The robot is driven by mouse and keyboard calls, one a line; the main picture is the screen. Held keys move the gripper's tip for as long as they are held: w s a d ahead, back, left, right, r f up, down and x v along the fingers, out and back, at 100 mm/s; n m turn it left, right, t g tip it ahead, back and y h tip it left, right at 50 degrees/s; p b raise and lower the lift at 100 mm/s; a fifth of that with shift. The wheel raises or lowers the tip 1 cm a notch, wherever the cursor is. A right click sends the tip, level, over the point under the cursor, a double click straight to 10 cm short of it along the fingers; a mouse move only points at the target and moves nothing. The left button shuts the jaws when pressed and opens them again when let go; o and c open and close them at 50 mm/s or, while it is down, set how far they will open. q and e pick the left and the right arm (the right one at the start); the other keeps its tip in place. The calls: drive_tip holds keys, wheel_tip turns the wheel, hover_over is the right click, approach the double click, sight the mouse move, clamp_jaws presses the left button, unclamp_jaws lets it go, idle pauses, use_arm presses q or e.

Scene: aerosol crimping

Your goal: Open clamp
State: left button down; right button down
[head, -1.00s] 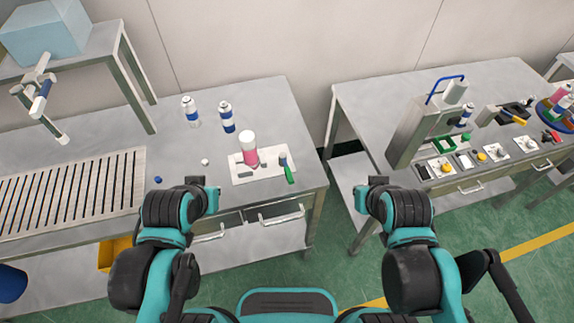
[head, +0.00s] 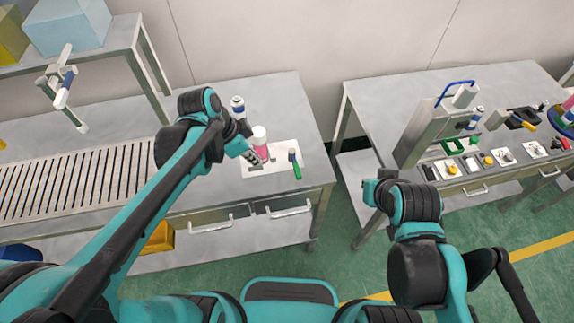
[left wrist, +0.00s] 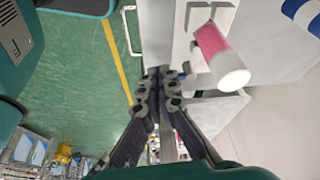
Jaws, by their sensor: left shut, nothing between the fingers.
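The clamp (head: 293,156), with a green handle (head: 297,171), is on the right part of a white plate (head: 280,163) on the left table. The clamp is not clear there. My right arm's end (head: 375,188) is away from the clamp; its fingers cannot be made out.
A blue-and-white can (head: 238,107) stands behind my left gripper. A slatted rack (head: 70,190) fills the table's left part. The right table holds a press (head: 430,130) and several small parts. A gap separates the tables.

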sight(295, 166)
use_arm(q)
drive_tip(key=shift+w+d+f+m+g, duration=0.2)
drive_tip(key=shift+w+d+m, duration=0.1)
drive_tip(key=shift+m, duration=0.25)
drive_tip(key=shift+w+d+f+m+g, duration=0.1)
drive_tip(key=shift+w+d+m+g, duration=0.15)
drive_tip(key=shift+m, duration=0.3)
drive_tip(key=b+x, duration=0.3)
drive_tip(key=x, duration=0.6)
drive_tip(key=shift+w+d+f, duration=0.1)
drive_tip(key=shift+d+f, duration=0.05)
drive_tip(key=shift+f, duration=0.05)
drive_tip(key=d, duration=0.1)
drive_tip(key=d+b, duration=0.1)
drive_tip(key=d, duration=0.1)
drive_tip(key=shift+w+d+f, duration=0.1)
drive_tip(key=shift+w+f, duration=0.15)
drive_tip(key=shift+w, duration=0.15)
drive_tip(key=shift+w+d, duration=0.15)
drive_tip(key=shift+d, duration=0.3)
drive_tip(key=shift+r, duration=0.1)
drive_tip(key=shift+d, duration=0.1)
